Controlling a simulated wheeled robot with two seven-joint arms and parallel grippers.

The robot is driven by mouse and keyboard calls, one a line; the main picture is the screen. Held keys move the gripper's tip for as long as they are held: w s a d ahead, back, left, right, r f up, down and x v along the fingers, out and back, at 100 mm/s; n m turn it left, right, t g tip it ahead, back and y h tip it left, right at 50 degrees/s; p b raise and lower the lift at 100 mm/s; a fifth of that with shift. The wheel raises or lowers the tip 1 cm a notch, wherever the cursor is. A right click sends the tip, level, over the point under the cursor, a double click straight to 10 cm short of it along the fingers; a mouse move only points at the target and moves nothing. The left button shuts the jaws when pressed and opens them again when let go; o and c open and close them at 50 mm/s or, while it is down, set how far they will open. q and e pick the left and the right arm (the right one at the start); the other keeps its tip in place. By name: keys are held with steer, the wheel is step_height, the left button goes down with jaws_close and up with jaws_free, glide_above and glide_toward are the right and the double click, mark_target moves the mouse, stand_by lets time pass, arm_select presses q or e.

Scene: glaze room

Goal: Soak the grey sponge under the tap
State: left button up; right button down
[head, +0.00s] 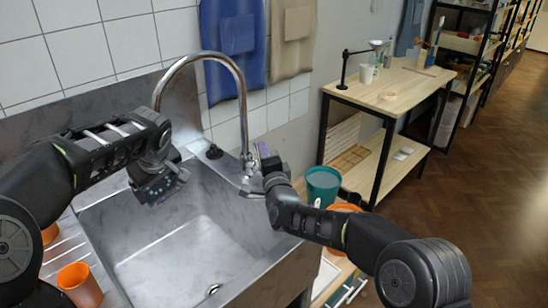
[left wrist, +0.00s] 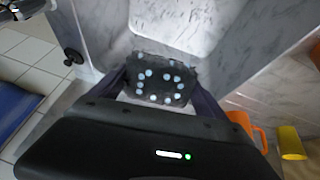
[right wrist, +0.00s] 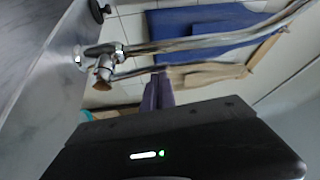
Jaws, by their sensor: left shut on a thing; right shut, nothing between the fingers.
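The grey sponge (left wrist: 155,82), with pale blue spots on its face, is held between the purple fingers of my left gripper (head: 160,182). In the head view the sponge (head: 152,190) is over the left back part of the steel sink (head: 200,235), below the spout end. The tap (head: 238,80) is a tall chrome arch from the back right corner of the sink. No water shows at its spout. My right gripper (head: 266,158) is shut and empty beside the tap's base. In the right wrist view the tap handle (right wrist: 103,68) is left of its fingers, apart from them in the picture.
Orange cups (head: 80,284) stand left of the sink. A teal bucket (head: 323,184) and an orange one (head: 345,207) stand right of it. Blue (head: 232,45) and beige towels (head: 291,38) hang behind. A wooden workbench (head: 400,85) is further right.

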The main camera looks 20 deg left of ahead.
steer(key=w+d, duration=0.3)
steer(key=v, duration=0.9)
steer(key=shift+s, duration=0.5)
steer(key=s+a+f+m, duration=0.1)
steer(key=s+a+m, duration=0.2)
steer(key=m, duration=1.4)
steer(key=s+a+f+m+t, duration=0.1)
steer(key=s+m, duration=0.6)
steer(key=m, duration=1.1)
steer(key=shift+a+m, duration=0.3)
steer(key=shift+a, duration=0.55)
steer(key=shift+f, duration=0.1)
